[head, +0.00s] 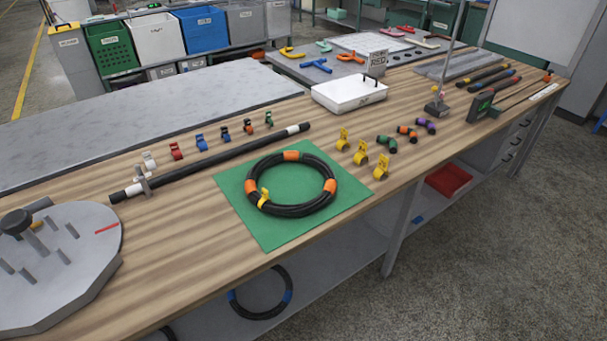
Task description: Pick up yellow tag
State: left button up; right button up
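Three yellow tags stand in a slanting row on the wooden bench, right of the green mat: a far one (343,141), a middle one (361,154) and a near one (381,167). Each looks like a ring-shaped clip. Another small yellow piece (263,198) sits on the left side of a coiled black hose (290,209) with orange bands. The coil lies on the green mat (265,236). Neither of my grippers shows in the head view.
A straight black hose (225,158) with white bands lies behind the mat, with several coloured clips beyond it. Green, orange and purple pieces (406,132) lie right of the tags. A white tray (340,94) stands behind. A grey pegged plate (60,265) fills the left front.

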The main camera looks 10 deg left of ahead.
aim_at(343, 140)
jog(key=i+l+u, duration=0.25)
jog(key=i+l, duration=0.15)
jog(key=l, duration=0.25)
jog(key=i+l+u, duration=0.25)
jog(key=l, duration=0.4)
jog(key=i+l+u, duration=0.1)
jog(key=i+l, duration=0.15)
jog(key=l, duration=0.15)
